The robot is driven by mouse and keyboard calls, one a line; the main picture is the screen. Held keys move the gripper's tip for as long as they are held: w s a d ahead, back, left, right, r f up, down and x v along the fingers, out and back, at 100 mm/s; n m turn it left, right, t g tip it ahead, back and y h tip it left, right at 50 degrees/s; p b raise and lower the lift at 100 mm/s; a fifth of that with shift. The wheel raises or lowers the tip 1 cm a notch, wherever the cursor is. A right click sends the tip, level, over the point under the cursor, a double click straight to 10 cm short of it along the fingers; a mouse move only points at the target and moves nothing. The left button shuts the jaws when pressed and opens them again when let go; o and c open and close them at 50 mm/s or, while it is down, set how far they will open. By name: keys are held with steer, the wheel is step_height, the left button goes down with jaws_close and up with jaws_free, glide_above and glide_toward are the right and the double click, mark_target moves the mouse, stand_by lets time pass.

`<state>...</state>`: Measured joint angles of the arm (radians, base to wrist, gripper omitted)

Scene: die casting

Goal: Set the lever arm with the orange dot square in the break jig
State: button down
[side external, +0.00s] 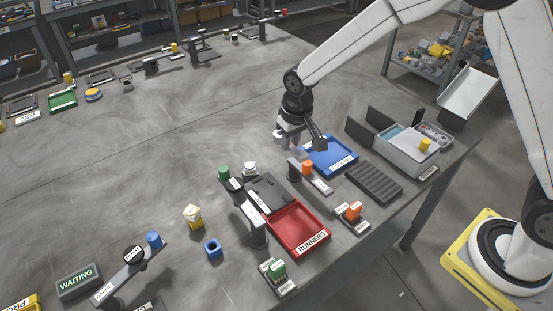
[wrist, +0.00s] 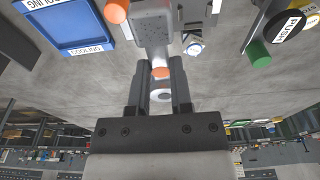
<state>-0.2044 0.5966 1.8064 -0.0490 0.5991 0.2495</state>
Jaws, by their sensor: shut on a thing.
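My gripper (side external: 297,143) is over the table between the blue cooling tray and a dark fixture. In the wrist view my gripper (wrist: 160,66) is shut on a grey cast part (wrist: 153,27), which seems to be the lever arm. An orange dot (wrist: 160,72) shows on its end between the fingers. The part's far end is cut off by the frame's top edge. The dark fixture (side external: 275,190), apparently the break jig, stands behind the red tray, with a green-knobbed push lever (side external: 230,182) at its left. The held part looks clear of the fixture.
A blue cooling tray (side external: 344,172) lies right of the gripper. An orange-topped post (side external: 307,168) stands close by, between tray and fixture. The red runners tray (side external: 322,238) is in front. A dark ribbed tray (side external: 374,182) lies right. The table's left middle is clear.

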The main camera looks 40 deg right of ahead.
glide_above(271, 195)
steer(key=shift+s+a+f, duration=0.1)
steer(key=shift+f, duration=2.8)
steer(key=shift+f, duration=0.1)
steer(key=shift+f, duration=3.25)
steer(key=shift+f, duration=0.5)
steer(key=shift+c, duration=0.6)
jaws_free()
